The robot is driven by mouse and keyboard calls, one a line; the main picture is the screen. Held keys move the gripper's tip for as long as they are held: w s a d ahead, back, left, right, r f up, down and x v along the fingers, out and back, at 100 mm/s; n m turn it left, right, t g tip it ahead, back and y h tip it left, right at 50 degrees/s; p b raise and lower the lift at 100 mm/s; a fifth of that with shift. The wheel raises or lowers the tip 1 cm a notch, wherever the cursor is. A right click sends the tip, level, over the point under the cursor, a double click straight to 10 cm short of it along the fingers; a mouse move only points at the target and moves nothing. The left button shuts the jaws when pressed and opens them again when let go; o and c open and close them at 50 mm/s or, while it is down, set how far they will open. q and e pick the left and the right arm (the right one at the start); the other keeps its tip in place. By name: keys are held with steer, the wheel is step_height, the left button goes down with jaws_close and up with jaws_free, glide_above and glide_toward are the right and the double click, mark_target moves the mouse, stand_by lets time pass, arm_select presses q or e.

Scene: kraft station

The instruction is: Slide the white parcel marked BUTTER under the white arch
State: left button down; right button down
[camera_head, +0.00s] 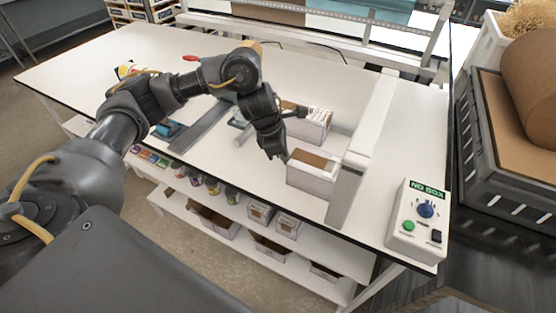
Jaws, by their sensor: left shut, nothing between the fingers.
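A white parcel with a brown top (310,180) stands on the white table, just left of the white arch (370,120). I cannot read any marking on it, so I cannot tell whether it is the BUTTER one. The arch's near leg (345,196) stands at the table's front edge, at the parcel's right end. My left gripper (276,154) is shut and empty, pointing down beside the parcel's left end; whether it touches is unclear. My right gripper is not in view.
A second white box (312,128) holding white items stands behind the parcel. A control box with a NO BOX display (427,192) is right of the arch. A grey bar (202,125) lies left of my gripper.

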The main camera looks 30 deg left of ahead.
mark_target(302, 156)
arm_select(q)
steer(key=shift+d, duration=0.1)
steer(key=shift+w+d, duration=0.2)
steer(key=shift+d, duration=1.2)
steer(key=shift+w+d, duration=0.2)
steer(key=shift+d, duration=1.45)
steer(key=shift+d, duration=0.55)
steer(key=shift+a+b, duration=0.35)
steer(key=shift+a, duration=0.65)
